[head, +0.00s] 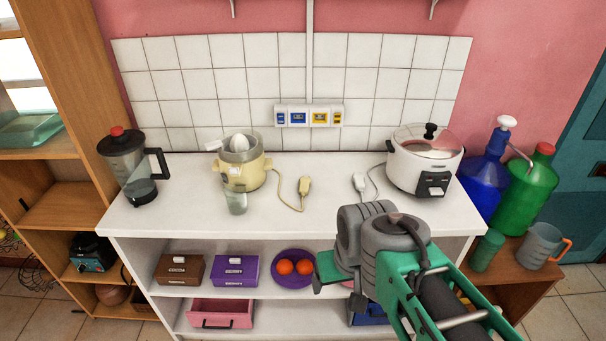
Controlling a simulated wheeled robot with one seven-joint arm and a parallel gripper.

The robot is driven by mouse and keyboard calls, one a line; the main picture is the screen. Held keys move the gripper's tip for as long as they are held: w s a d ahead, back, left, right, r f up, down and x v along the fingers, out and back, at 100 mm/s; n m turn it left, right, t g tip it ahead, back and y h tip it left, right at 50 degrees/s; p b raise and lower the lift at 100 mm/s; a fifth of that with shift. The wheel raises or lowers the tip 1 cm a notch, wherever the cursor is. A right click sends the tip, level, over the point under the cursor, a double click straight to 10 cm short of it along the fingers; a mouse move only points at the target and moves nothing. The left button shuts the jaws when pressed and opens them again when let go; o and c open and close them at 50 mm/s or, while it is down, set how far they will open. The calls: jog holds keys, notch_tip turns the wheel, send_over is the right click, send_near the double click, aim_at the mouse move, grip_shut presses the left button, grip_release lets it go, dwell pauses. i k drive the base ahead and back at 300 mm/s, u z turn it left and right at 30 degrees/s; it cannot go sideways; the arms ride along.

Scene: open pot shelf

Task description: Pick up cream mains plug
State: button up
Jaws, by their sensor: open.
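The cream mains plug (305,185) lies on the white counter top (290,218), right of the cream citrus juicer (242,170). Its cream cord curves from the juicer along the counter to the plug. My gripper (322,277) is in front of the counter's front edge, below the top and right of the purple plate. It is open and well apart from the plug. Much of it is hidden behind my grey wrist, and its fingertips show only in part.
A white plug (360,183) on a grey cord lies left of the rice cooker (424,160). A glass (236,203) stands before the juicer, and a blender jug (134,165) at left. Wall sockets (309,116) are behind. Counter around the cream plug is clear.

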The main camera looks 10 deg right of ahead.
aim_at(305, 183)
jog(key=k, duration=0.55)
jog(key=u, duration=0.4)
jog(key=i, duration=1.65)
jog(key=z, duration=0.75)
